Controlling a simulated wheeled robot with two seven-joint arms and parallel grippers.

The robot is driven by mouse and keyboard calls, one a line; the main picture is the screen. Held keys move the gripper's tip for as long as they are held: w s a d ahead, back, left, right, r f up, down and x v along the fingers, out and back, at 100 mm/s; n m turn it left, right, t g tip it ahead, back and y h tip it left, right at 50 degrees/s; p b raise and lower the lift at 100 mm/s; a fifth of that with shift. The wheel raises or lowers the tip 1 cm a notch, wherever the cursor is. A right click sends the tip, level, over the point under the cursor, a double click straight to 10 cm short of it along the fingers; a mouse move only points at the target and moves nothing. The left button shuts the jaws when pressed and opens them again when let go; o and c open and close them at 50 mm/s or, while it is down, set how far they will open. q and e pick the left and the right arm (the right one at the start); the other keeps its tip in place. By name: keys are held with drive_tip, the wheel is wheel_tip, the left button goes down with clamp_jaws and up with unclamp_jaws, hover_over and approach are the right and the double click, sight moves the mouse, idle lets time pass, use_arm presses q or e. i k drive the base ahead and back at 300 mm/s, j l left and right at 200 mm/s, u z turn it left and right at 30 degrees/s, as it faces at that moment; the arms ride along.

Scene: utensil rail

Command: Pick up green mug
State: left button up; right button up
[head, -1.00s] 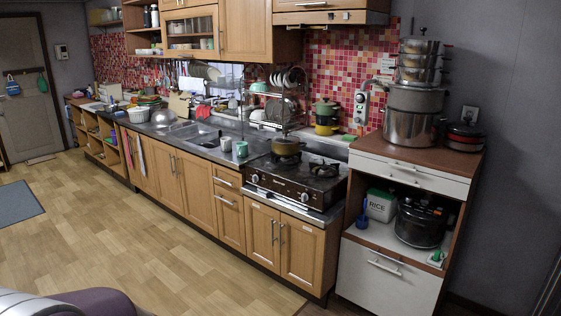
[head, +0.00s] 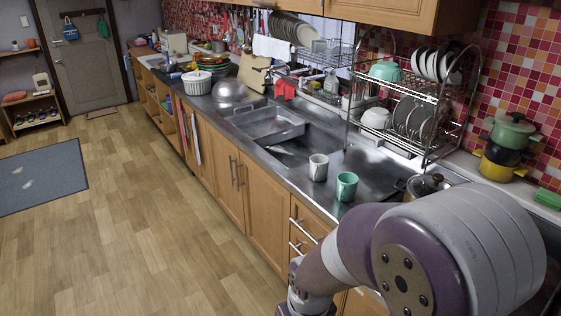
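The green mug (head: 346,186) stands upright on the metal counter near its front edge, to the right of the sink. A white mug (head: 318,167) stands just left of it, with a small gap between them. A purple and grey arm of mine fills the lower right of the head view, in front of the counter and below the green mug. Neither of my grippers shows in this view.
The sink (head: 270,124) lies left of the mugs. A metal dish rack (head: 405,105) with plates and bowls stands behind them. A lidded pot (head: 426,186) is to the right, partly behind my arm. The wooden floor (head: 150,215) on the left is clear.

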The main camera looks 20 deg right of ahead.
sight(345, 190)
drive_tip(key=i+z, duration=0.15)
drive_tip(key=i, duration=0.3)
drive_tip(key=i+j+z, duration=0.2)
drive_tip(key=i, duration=0.25)
drive_tip(key=i+j+z, duration=0.15)
drive_tip(key=i, duration=0.3)
